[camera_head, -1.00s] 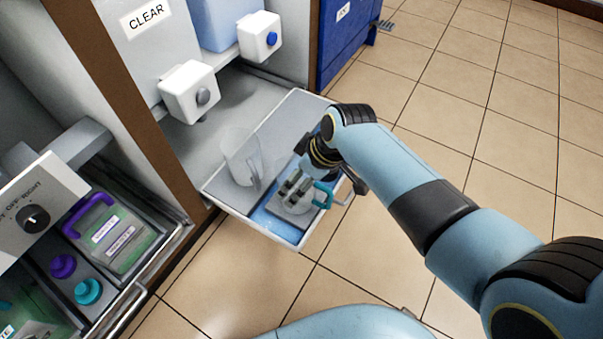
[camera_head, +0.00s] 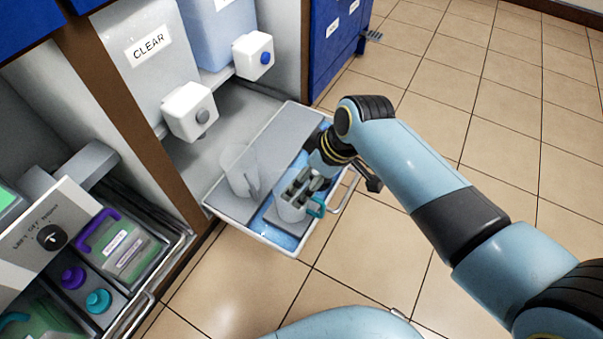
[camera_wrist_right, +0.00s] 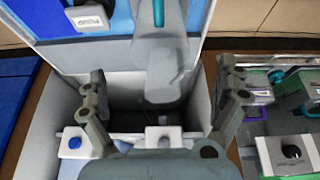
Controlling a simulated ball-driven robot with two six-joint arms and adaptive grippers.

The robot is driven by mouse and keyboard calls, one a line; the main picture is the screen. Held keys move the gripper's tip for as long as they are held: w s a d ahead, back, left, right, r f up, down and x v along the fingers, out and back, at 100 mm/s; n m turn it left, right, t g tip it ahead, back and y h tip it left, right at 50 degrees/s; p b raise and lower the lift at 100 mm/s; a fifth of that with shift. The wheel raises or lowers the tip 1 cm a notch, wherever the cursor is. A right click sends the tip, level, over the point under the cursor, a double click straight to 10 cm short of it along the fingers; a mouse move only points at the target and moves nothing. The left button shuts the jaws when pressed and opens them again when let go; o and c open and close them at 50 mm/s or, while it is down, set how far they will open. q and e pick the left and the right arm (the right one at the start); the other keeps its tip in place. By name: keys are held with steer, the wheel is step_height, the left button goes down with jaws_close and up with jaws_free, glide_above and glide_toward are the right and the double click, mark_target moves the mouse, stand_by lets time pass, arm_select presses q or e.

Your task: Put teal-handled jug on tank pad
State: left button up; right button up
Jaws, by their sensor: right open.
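The teal-handled jug (camera_head: 290,211) is clear and stands upright in the pulled-out tray, with its teal handle toward the right. A dark square lies under it, with blue around; I cannot tell if this is the tank pad. My right gripper (camera_head: 299,182) reaches in over the jug, and its fingers overlap the jug's top. In the right wrist view the gripper (camera_wrist_right: 165,92) is open, with its fingers wide apart. A teal strip (camera_wrist_right: 159,12), likely the handle, shows at the top there. Contact with the jug cannot be told. My left gripper is out of view.
A second clear jug (camera_head: 239,172) stands at the tray's left. The tray rim (camera_head: 232,224) borders open tiled floor. White taps (camera_head: 190,110) and (camera_head: 253,55) hang from the tanks behind. A lower-left drawer holds a purple-handled container (camera_head: 128,246) and coloured caps.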

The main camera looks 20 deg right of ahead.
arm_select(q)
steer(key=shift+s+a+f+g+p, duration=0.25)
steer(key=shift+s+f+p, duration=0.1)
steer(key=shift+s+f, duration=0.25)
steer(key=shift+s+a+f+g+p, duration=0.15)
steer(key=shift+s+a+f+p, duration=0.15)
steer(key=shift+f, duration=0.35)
arm_select(e)
steer(key=s+d+r+m+h, duration=0.1)
steer(key=s+d+m, duration=0.1)
steer(key=s, duration=0.6)
steer(key=s+d+r+m+g+h, duration=0.1)
steer(key=s+d+r+m, duration=0.1)
steer(key=s+d, duration=0.3)
steer(key=s+d+r+m+g+h, duration=0.1)
steer(key=s+d, duration=0.3)
steer(key=s, duration=0.8)
steer(key=shift+s+d+r+m+h, duration=0.15)
steer(key=shift+s+r+m+h, duration=0.2)
steer(key=shift+m, duration=0.55)
steer(key=shift+w, duration=0.1)
